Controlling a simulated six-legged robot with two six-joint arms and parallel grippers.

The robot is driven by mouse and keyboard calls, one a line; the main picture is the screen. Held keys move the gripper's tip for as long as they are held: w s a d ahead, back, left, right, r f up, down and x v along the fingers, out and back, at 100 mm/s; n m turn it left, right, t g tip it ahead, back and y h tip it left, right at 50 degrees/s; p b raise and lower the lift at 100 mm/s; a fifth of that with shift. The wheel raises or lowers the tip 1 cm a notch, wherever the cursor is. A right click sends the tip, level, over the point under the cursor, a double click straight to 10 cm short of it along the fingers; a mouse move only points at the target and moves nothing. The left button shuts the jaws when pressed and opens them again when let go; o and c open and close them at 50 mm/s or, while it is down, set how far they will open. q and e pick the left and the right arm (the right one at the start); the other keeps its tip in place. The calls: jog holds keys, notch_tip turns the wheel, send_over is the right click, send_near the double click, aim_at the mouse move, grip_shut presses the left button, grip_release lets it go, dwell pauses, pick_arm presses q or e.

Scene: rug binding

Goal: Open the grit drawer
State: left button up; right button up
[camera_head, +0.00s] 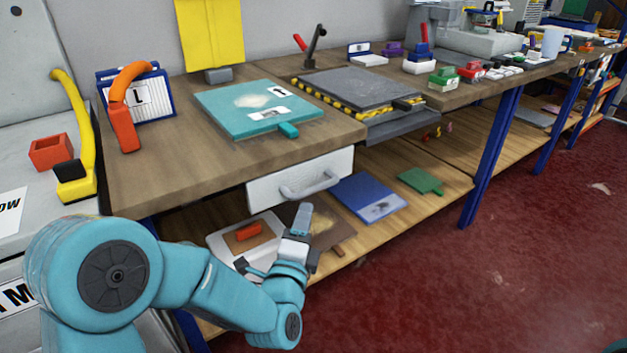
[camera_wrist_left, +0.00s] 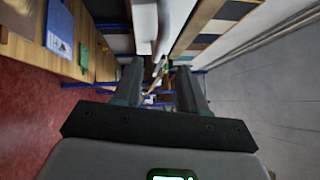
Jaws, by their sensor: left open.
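The drawer (camera_head: 265,192) has a white front with a grey bar handle (camera_head: 310,186). It sits under the front edge of the wooden workbench and looks closed, with its front about level with the bench edge. My left gripper (camera_head: 303,218) is just below and in front of the handle, apart from it as far as I can tell. In the left wrist view the two dark fingers (camera_wrist_left: 161,85) stand apart with nothing held between them. A white surface, likely the drawer front (camera_wrist_left: 145,22), shows beyond the fingertips. My right gripper does not show.
The lower shelf holds a white tray (camera_head: 218,246) with an orange-handled tool, a blue board (camera_head: 365,192) and a green board (camera_head: 420,181). A teal board (camera_head: 225,110) lies on the benchtop. A blue bench leg (camera_head: 490,155) stands to the right. Red floor in front is clear.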

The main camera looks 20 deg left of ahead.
aim_at(312, 193)
pick_arm(q)
jog(key=w, duration=0.6)
jog(key=w+a+r, duration=0.1)
jog(key=w, duration=0.2)
jog(key=shift+w, duration=0.25)
grip_shut()
